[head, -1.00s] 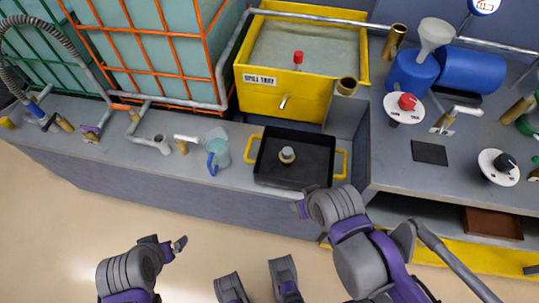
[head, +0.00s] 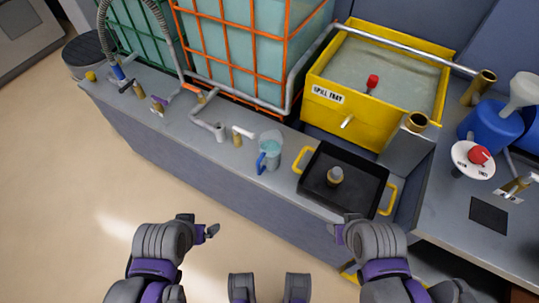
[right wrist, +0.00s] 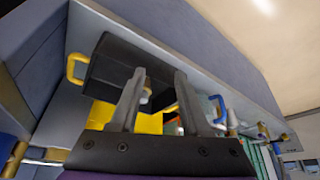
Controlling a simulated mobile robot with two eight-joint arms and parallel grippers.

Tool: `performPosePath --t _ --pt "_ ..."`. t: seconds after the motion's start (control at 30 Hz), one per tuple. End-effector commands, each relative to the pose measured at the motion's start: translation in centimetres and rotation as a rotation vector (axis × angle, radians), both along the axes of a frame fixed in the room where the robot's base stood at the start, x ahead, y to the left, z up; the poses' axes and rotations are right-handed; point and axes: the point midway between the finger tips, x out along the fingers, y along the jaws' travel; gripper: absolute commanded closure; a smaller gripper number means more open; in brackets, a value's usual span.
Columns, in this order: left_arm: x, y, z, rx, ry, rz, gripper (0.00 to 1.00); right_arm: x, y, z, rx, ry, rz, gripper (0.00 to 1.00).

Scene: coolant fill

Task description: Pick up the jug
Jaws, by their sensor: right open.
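The jug (head: 271,151) is a translucent pale teal vessel with a blue handle. It stands upright on the grey bench left of the black tray, its handle toward the lower left. In the right wrist view its blue handle (right wrist: 219,109) shows beyond the right finger; most of its body is hidden. My right gripper (head: 339,233) is in front of the bench near the tray, apart from the jug. Its two fingers (right wrist: 157,85) are spread and empty. My left gripper (head: 209,231) is in front of the bench, lower left of the jug; its jaw gap is unclear.
The black tray (head: 318,201) with yellow handles holds a small round fitting (head: 335,176). A yellow spill tray (head: 340,120) stands behind. Brass and grey taps (head: 238,138) and a pipe spout (head: 217,131) stand left of the jug. Floor in front is clear.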

Motion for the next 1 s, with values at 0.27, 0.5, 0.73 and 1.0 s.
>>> performPosePath --t 0.27,0.5,0.73,1.0 --pt "0.0 0.0 -2.8 0.000 0.010 0.000 0.04 4.2 5.2 -2.9 0.132 -0.066 0.255 0.67" --pt "0.3 0.0 -7.5 0.000 0.026 0.000 0.04 12.3 13.0 -6.3 0.298 -0.381 0.645 0.67" --pt "0.6 0.0 -9.8 0.000 0.033 0.000 0.04 16.8 15.8 -7.3 0.316 -0.658 0.793 0.67" --pt "0.8 0.0 -10.8 0.000 0.037 0.000 0.04 19.0 17.8 -8.2 0.309 -0.722 0.818 0.67"
